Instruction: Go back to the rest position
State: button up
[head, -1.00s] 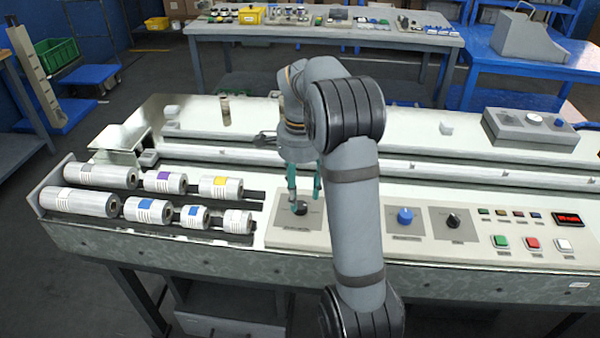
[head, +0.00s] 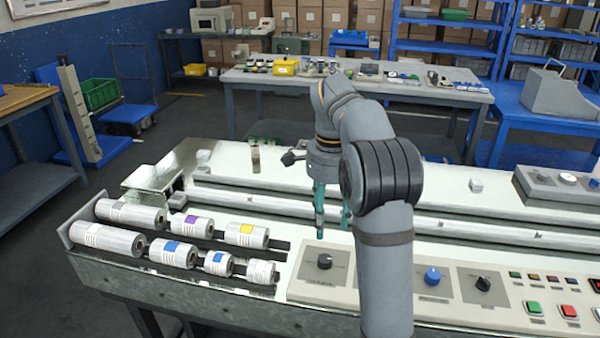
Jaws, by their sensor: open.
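My gripper (head: 332,226) has slim teal fingers that point down and are open and empty. It hangs above the left end of the control panel, apart from the black knob (head: 324,261) on its grey plate. My grey arm crosses the right middle of the view and hides part of the panel behind it.
Several labelled rolls lie in two rows at the machine's left, among them a purple-labelled roll (head: 191,223) and a yellow-labelled roll (head: 247,235). A blue knob (head: 432,276), another black knob (head: 482,283) and a green button (head: 534,308) sit right of my arm. A long table (head: 360,92) stands behind.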

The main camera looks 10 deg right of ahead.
aim_at(325, 258)
notch_tip(325, 258, down, 12)
jog(key=shift+f, duration=0.1)
dwell(0.5)
